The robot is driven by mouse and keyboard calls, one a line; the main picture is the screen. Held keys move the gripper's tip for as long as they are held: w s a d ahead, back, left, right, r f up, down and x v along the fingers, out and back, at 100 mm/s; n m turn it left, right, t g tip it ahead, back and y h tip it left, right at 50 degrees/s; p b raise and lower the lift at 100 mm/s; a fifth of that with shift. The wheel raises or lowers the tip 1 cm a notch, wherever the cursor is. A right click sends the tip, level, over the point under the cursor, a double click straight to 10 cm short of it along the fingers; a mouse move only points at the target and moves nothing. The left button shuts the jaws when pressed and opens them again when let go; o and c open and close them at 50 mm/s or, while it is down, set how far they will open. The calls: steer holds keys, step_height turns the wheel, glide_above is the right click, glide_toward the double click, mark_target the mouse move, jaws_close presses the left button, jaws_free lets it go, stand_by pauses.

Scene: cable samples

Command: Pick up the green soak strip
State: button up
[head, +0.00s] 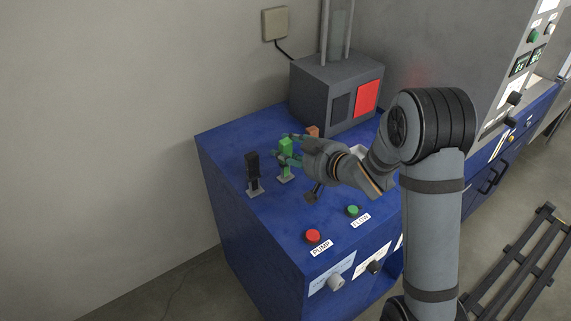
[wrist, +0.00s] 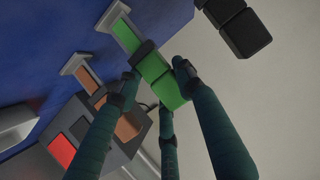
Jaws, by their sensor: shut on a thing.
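The green soak strip (head: 286,146) stands upright on a small grey base (head: 286,179) on the blue bench top. In the wrist view the green strip (wrist: 154,67) runs from its base toward the camera, with my fingers around its near part. My gripper (head: 284,157) has come in from the right and is shut on the strip; in the wrist view its fingers (wrist: 155,82) press against the strip from both sides. The strip appears to be still at its base, though I cannot tell whether it is lifted slightly.
A black strip (head: 252,170) stands left of the green one, and an orange strip (head: 313,131) stands behind right. A grey machine with a red panel (head: 368,97) is at the back. A red button (head: 313,236) and a green button (head: 353,210) sit near the front edge.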

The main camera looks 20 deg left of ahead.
steer(key=c, duration=0.4)
